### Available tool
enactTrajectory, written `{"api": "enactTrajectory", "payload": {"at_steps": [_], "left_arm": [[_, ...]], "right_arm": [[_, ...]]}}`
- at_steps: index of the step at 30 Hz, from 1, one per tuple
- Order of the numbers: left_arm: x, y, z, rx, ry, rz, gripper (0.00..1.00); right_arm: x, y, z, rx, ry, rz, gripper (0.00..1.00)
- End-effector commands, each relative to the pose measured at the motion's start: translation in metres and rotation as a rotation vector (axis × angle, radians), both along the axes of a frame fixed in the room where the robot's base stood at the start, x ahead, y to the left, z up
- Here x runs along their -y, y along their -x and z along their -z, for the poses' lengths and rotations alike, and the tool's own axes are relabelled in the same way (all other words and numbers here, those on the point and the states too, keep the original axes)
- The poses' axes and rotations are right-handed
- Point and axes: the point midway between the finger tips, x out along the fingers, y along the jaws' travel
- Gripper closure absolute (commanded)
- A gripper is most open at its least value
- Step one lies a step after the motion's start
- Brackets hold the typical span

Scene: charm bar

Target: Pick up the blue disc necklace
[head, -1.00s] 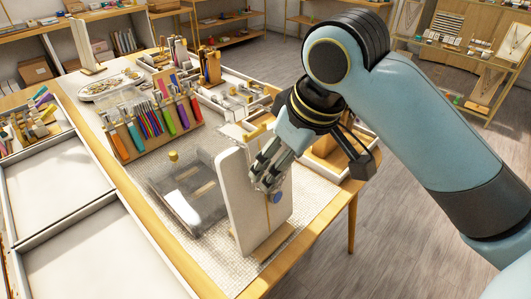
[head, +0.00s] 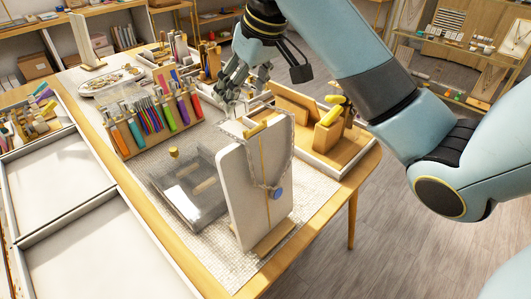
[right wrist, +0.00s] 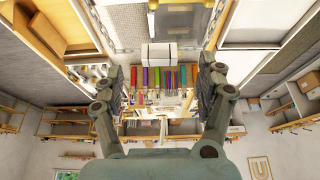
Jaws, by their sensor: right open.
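The blue disc necklace (head: 277,193) hangs on the white upright display board (head: 240,200) near the front right of the table. Its blue disc lies low against the board's right face, and its thin chain runs up from it. My right gripper (head: 232,106) is above the table behind the board, up and to the left of the necklace, and apart from it. In the right wrist view my right gripper (right wrist: 158,82) has its two fingers spread wide with nothing held between them. My left gripper is not in view.
A rack of colourful strips (head: 155,122) stands left of my right gripper. A clear box with a brass knob (head: 190,185) sits left of the board. A wooden tray with yellow items (head: 320,135) lies right behind the board. Empty white trays (head: 60,185) are at the left.

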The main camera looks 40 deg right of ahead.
Motion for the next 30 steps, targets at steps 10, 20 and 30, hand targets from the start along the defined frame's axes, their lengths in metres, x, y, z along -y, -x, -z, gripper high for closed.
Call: {"api": "enactTrajectory", "payload": {"at_steps": [10,20,30], "left_arm": [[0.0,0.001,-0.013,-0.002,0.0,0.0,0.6],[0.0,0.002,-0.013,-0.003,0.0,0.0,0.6],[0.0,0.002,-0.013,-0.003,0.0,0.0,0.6]], "right_arm": [[-0.001,-0.017,0.04,-0.002,0.0,0.0,0.27],[0.0,-0.017,0.041,-0.001,0.0,0.0,0.43],[0.0,-0.017,0.041,-0.001,0.0,0.0,0.87]]}}
